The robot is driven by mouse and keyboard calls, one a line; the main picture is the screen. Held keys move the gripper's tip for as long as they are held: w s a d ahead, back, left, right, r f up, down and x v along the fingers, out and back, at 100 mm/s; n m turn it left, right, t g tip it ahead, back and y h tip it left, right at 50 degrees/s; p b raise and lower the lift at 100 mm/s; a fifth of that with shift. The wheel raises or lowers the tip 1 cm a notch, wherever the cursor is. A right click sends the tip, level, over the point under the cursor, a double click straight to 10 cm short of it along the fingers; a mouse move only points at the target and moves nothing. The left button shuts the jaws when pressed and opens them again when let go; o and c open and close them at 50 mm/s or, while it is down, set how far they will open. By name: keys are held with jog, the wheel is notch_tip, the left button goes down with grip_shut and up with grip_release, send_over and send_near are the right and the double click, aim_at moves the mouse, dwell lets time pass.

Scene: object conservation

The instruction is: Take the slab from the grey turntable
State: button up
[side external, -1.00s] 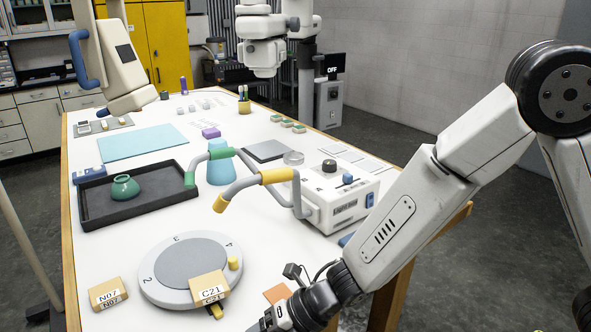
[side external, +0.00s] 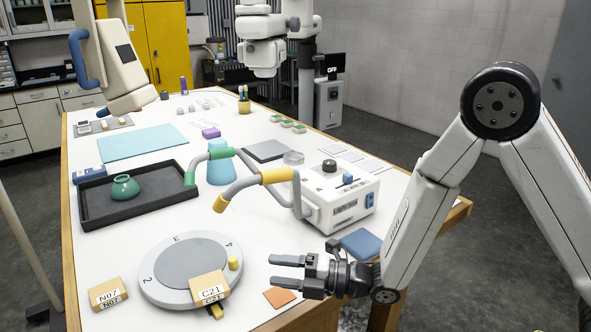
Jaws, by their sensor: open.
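The grey turntable (side external: 160,255) stands at the near left of the white table, with a darker grey disc on top and numbers around its rim. A tan slab marked C21 (side external: 207,283) overlaps its front right edge; how much of it rests on the turntable is unclear. A small yellow peg (side external: 233,263) stands at the right rim. A dark and yellow piece (side external: 215,311) shows partly under the slab. My gripper (side external: 274,272) is open and empty, right of the turntable and apart from the slab, its fingers pointing left.
A tan block marked N07 (side external: 107,294) lies left of the turntable. An orange square (side external: 279,298) lies below my gripper, and a blue pad (side external: 361,244) behind it. A control box (side external: 345,205) with curved yellow-green handles (side external: 277,176) stands behind. A dark tray (side external: 90,215) holds a green pot (side external: 125,187).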

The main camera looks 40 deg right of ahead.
send_near(235, 307)
notch_tip(235, 307, up, 4)
jog(key=shift+w, duration=0.1)
jog(key=shift+w+a, duration=0.1)
jog(key=shift+a, duration=0.05)
jog(key=shift+x, duration=4.85)
grip_shut()
jog(key=shift+r, duration=1.3)
